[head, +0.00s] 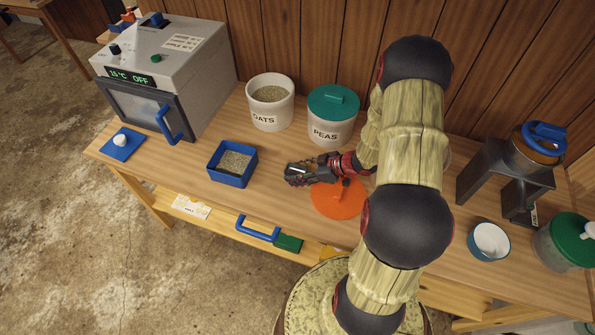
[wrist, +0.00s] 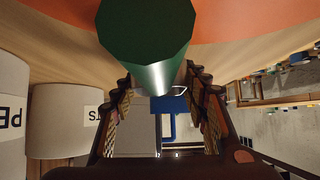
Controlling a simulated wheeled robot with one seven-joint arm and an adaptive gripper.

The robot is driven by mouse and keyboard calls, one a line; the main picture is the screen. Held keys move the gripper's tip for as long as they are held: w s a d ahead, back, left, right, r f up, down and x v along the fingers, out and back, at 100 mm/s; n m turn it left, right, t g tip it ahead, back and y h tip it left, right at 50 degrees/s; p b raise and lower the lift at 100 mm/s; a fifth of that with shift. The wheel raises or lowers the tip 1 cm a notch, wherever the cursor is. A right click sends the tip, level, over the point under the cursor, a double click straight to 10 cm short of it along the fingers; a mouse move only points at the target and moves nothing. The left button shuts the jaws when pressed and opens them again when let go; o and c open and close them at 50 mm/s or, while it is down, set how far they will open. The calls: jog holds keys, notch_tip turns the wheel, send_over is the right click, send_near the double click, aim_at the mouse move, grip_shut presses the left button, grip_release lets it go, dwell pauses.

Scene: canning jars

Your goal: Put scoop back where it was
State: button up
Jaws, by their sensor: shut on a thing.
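My gripper (head: 294,173) is over the table, above the left part of the orange round lid (head: 340,199). It is shut on a scoop, which the wrist view shows as a thick dark green handle end (wrist: 147,35) with a metal part below it between the fingers (wrist: 160,105). In the head view the scoop is mostly hidden by the gripper. The white OATS jar (head: 270,117) stands open behind and left of the gripper, with grain inside. The white PEAS jar (head: 333,131) has a green lid on. A blue tray (head: 213,177) of grain stands left of the gripper.
A grey oven-like machine (head: 165,75) and a blue square with a white knob (head: 122,144) are at the left. A dark stand (head: 495,178), a blue-and-white bowl (head: 489,241) and a green-lidded jar (head: 570,240) are at the right.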

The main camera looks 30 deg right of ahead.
jog(key=o, duration=1.3)
jog(key=shift+f, duration=0.1)
jog(key=shift+r, duration=0.3)
jog(key=p+v, duration=0.4)
jog(key=v, duration=0.8)
jog(key=shift+r, duration=0.35)
